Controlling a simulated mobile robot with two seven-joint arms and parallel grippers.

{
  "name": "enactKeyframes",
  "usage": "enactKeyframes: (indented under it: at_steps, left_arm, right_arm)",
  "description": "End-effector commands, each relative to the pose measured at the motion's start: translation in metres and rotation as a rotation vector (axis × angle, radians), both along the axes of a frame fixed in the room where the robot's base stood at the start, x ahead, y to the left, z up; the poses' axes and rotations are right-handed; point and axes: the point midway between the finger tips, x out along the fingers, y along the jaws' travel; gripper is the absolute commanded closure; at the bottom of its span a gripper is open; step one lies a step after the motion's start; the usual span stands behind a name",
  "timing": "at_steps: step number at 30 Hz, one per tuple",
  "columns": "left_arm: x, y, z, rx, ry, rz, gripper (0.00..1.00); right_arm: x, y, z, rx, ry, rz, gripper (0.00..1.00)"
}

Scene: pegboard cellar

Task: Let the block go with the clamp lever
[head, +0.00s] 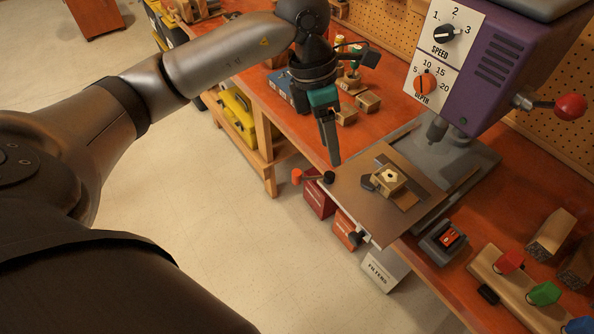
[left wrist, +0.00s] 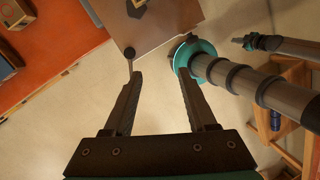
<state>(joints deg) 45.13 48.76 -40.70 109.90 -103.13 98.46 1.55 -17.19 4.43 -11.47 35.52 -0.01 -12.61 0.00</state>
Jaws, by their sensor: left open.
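The wooden block (head: 389,179), with a pale patch on top, sits on the brown board of the drill press, beside a dark clamp jaw (head: 368,183). The clamp lever (head: 314,178) sticks out past the board's left edge and ends in an orange knob (head: 297,176). My left gripper (head: 335,160) is open and empty, just above the lever's black joint. In the left wrist view the lever's black ball (left wrist: 129,52) is close to the left fingertip; the orange knob does not show there. What looks like my right gripper (left wrist: 240,40) is small and far off.
The purple drill press (head: 485,70) stands over the board's right side. Small wooden blocks (head: 368,102) lie behind my gripper. Open floor lies left of the bench.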

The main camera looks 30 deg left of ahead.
Motion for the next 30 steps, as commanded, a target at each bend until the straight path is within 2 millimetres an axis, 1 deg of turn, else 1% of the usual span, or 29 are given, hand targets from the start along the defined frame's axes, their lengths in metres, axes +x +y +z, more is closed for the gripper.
enactKeyframes:
  at_steps: [1,3,4,7,11,14,24,30]
  left_arm:
    - [0.002,0.021,0.004,0.08,0.0,0.016,0.43]
    - [0.003,0.042,0.008,0.166,0.008,0.033,0.43]
    - [0.003,0.049,0.009,0.194,0.011,0.04,0.43]
    - [0.002,0.063,0.012,0.251,0.019,0.055,0.43]
    - [0.002,0.067,0.005,0.267,0.025,0.059,0.43]
    - [0.001,0.067,-0.01,0.265,0.026,0.059,0.43]
    - [0.0,0.066,-0.083,0.262,0.028,0.057,0.43]
    - [0.001,0.066,-0.119,0.262,0.025,0.057,0.43]
  right_arm:
    - [0.0,0.0,0.0,0.0,0.0,0.0,1.0]
    - [0.0,0.0,0.001,0.0,0.0,0.0,1.0]
    - [0.0,0.0,0.001,0.0,0.0,0.0,1.0]
    - [0.0,0.0,0.001,0.0,0.0,0.0,1.0]
    - [0.0,0.0,0.001,0.0,0.0,0.0,1.0]
    - [0.0,0.0,0.002,-0.001,0.0,0.0,1.0]
    - [0.0,-0.002,0.005,-0.002,0.0,0.0,1.0]
    - [0.0,-0.002,0.005,-0.003,-0.001,0.001,1.0]
